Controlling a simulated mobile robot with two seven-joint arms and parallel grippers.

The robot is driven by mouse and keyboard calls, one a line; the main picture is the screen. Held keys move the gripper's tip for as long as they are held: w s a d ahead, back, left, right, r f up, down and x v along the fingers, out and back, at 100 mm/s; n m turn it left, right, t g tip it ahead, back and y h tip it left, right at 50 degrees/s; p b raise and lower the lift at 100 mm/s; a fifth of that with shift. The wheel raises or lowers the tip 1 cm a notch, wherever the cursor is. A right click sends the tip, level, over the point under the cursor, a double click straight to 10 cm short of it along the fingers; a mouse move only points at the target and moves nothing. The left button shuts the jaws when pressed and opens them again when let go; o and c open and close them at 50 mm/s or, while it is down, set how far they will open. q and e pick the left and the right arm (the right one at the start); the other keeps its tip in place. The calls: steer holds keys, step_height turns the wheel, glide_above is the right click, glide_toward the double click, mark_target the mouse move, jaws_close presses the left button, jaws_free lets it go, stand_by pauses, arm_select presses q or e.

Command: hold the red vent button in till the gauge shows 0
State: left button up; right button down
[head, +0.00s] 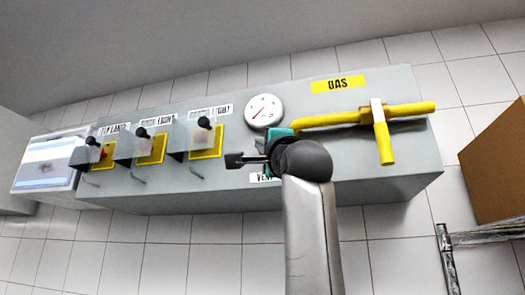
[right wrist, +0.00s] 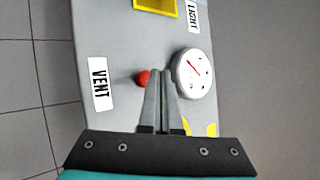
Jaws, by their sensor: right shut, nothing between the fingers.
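The red vent button (right wrist: 143,78) shows in the right wrist view as a small red dome on the grey panel (right wrist: 115,35), just left of my fingertips and partly covered by them. My right gripper (right wrist: 160,74) is shut and empty, its tips close to the button; I cannot tell whether they touch it. In the head view my right gripper (head: 264,155) and wrist hide the button, above the VENT label (head: 263,177). The round white gauge (head: 264,110) has a red needle pointing off to one side; its numbers are too small to read. My left gripper is not in view.
Right of the gauge a yellow gas pipe (head: 335,119) and valve handle (head: 384,140) stand out from the panel. Left are several covered switches on yellow plates (head: 205,142). A screen (head: 50,163) is at far left, a brown box (head: 497,165) at far right.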

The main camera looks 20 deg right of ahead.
steer(key=shift+s+a+b, duration=0.55)
steer(key=shift+s+a, duration=0.15)
steer(key=shift+s, duration=0.35)
steer(key=shift+s+a+b, duration=0.55)
steer(key=shift+s+a, duration=0.15)
steer(key=shift+s, duration=0.35)
